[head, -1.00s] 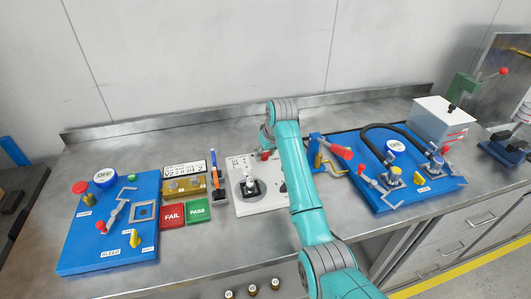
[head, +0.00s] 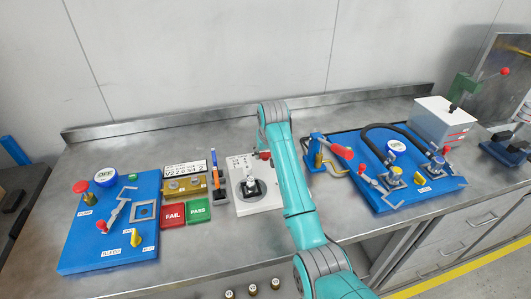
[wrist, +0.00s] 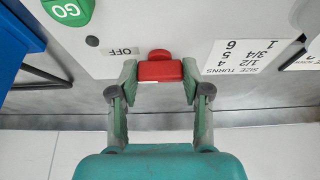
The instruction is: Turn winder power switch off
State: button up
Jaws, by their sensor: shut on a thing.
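The winder (head: 243,203) is a white panel in the middle of the bench in the head view, with a metal fixture on its face. It also fills the top of the wrist view (wrist: 190,28). Its red power switch (wrist: 160,70) sits at the panel edge, just right of an OFF label (wrist: 124,51). The red switch also shows small beside my arm in the head view (head: 264,155). My gripper (wrist: 160,74) is shut on the switch, one finger at each side. My arm hides the panel's right part in the head view.
A green GO button (wrist: 68,10) and a printed size/turns chart (wrist: 240,52) are on the panel. A blue pump board (head: 75,245) lies left and another (head: 395,203) right. Red FAIL (head: 172,215) and green PASS (head: 198,211) pads are left of the winder.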

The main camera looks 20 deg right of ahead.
jog(key=o, duration=1.2)
jog(key=shift+c, duration=0.2)
jog(key=v, duration=1.2)
